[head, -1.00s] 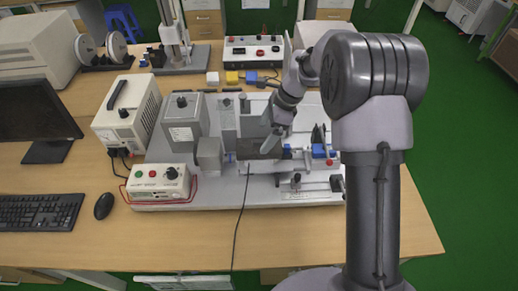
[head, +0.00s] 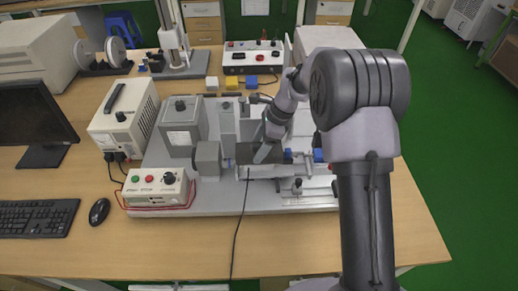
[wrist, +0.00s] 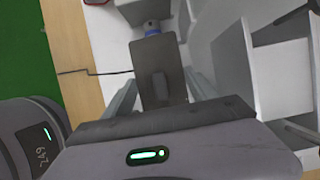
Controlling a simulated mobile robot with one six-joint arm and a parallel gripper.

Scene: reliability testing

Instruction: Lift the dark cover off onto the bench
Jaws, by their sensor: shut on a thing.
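The dark cover (head: 243,153) is a flat, dark grey plate on the light fixture in the middle of the bench; in the wrist view it shows as a dark plate (wrist: 146,58) with a small raised tab. My gripper (head: 262,157) is down at the cover, reaching in from the upper right, and is shut on it. In the wrist view the pale fingers show along both sides of the plate. My gripper hides part of the cover in the head view. I cannot tell whether the cover is clear of the fixture. The wooden bench (head: 170,250) lies in front.
A control box (head: 156,188) with buttons stands left of the fixture, and grey blocks (head: 208,160) stand beside the cover. A thin black cable (head: 238,225) runs down the bench front. The front bench strip is otherwise clear. A mouse (head: 98,211) and keyboard (head: 35,217) lie left.

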